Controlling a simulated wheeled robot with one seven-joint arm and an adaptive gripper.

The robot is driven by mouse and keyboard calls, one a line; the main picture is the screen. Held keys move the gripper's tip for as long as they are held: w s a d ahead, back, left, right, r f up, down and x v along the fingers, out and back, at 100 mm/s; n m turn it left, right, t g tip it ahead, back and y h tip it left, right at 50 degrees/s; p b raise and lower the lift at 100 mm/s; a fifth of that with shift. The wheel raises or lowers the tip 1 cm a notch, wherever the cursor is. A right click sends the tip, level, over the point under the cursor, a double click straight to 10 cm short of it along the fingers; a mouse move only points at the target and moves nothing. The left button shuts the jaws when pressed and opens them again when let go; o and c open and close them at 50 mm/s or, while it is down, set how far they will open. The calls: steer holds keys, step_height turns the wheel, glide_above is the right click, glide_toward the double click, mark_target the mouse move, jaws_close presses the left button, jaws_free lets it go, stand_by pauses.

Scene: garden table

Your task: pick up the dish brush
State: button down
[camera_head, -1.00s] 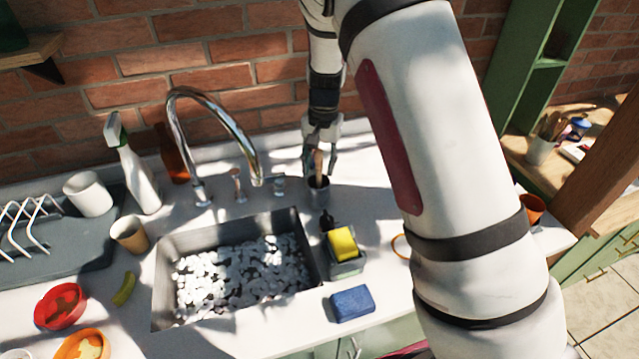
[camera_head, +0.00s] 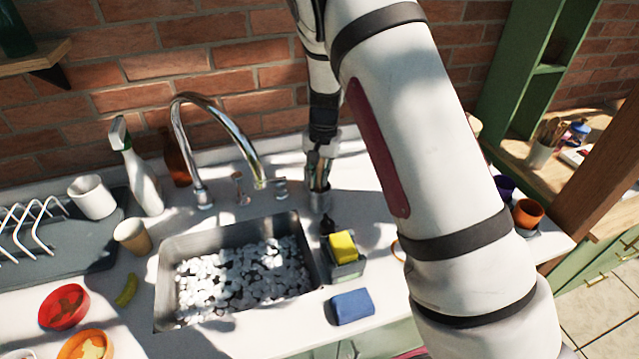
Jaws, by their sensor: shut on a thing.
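The fingers and the handle overlap in shadow, so the exact grip is hard to make out.
The faucet (camera_head: 213,130) arches just left of my gripper. The sink (camera_head: 240,275) holds white foam-like pieces. A spray bottle (camera_head: 140,170) stands far left.

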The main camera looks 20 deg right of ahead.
step_height(320, 180, up, 9)
steer(key=shift+w+f+b, duration=0.1)
steer(key=shift+f+b, duration=0.05)
steer(key=shift+b, duration=0.6)
steer(key=shift+r, duration=0.7)
